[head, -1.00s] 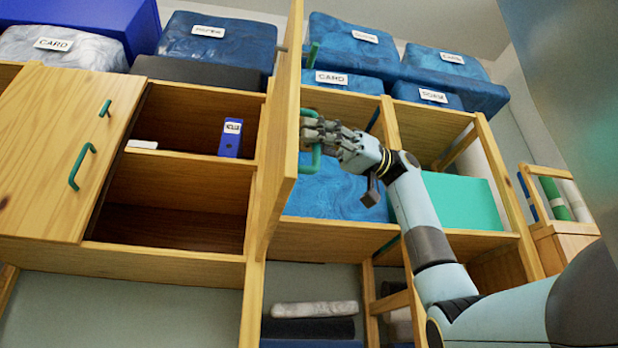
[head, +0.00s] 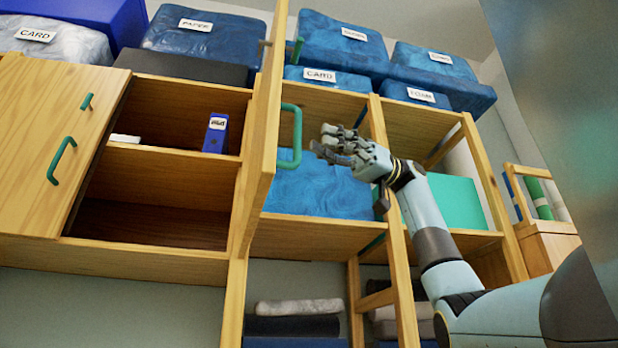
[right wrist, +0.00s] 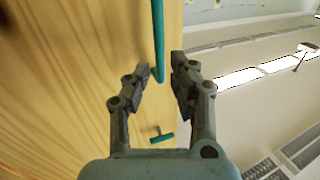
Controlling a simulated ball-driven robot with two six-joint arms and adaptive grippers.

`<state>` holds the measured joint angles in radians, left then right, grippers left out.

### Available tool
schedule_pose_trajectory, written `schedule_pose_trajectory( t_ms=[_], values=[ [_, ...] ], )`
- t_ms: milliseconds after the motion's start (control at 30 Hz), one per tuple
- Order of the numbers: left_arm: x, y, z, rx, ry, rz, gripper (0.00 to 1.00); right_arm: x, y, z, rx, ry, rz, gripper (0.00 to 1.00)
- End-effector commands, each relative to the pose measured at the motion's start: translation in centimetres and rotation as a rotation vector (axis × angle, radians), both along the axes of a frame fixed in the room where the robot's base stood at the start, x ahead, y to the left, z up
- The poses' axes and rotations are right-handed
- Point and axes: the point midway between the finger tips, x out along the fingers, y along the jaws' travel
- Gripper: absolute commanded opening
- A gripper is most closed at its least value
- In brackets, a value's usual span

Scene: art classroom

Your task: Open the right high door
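The right high door (head: 262,150) is wooden and stands swung out, seen nearly edge-on in the head view. Its green handle (head: 291,137) is on the face toward my right arm. My right gripper (head: 321,140) is open and empty, just right of the handle with a small gap. In the right wrist view the handle (right wrist: 158,40) runs down between and beyond the open fingertips (right wrist: 160,68), with the door face (right wrist: 70,60) to the left. My left gripper is not in view.
The opened compartment holds a blue binder (head: 215,134) and a small white item (head: 125,139). The left door (head: 50,150) covers the compartment's left side. Blue bins (head: 340,45) stand on top. An open shelf with a green box (head: 455,198) is behind my right arm.

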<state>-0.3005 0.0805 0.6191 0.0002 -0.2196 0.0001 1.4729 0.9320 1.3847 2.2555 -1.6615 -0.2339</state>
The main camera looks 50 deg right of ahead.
Motion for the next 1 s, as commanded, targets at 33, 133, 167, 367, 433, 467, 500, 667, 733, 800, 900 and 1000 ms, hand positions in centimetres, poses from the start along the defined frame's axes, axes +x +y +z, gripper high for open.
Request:
schedule_pose_trajectory(
  t_ms=[33,133,167,367,433,467,500,667,733,800,900,1000],
  values=[
    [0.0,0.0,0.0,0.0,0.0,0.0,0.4,-0.3,-1.3,0.1,0.002,0.001,-0.005,0.23],
    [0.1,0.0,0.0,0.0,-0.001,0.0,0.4,-0.9,-3.5,0.1,0.004,-0.001,-0.003,0.23],
    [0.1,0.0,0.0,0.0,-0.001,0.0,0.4,-1.1,-4.1,0.1,0.004,-0.001,-0.003,0.23],
    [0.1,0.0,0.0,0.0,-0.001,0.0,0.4,-1.7,-6.7,0.0,0.002,-0.001,-0.003,0.23],
    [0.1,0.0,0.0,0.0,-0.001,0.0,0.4,-1.8,-7.2,0.0,0.003,-0.001,-0.003,0.23],
    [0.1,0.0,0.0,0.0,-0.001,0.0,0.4,-1.9,-7.3,0.0,0.003,-0.002,-0.003,0.23],
    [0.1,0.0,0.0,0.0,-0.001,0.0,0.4,-1.9,-7.4,0.0,0.002,-0.001,-0.003,0.23],
    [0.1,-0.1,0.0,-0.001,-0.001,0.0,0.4,-1.9,-7.4,0.0,0.001,0.0,-0.002,0.23],
    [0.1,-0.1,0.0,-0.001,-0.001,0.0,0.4,-1.9,-7.4,0.0,0.001,0.0,-0.002,0.23],
    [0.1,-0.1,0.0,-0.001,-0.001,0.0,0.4,-1.9,-7.4,0.0,0.001,0.0,-0.003,0.23],
    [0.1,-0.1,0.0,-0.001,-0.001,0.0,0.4,-1.9,-7.4,0.0,0.001,0.0,-0.002,0.23],
    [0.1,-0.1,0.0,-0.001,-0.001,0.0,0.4,-1.9,-7.4,0.0,0.001,0.0,-0.002,0.23]
  ],
)
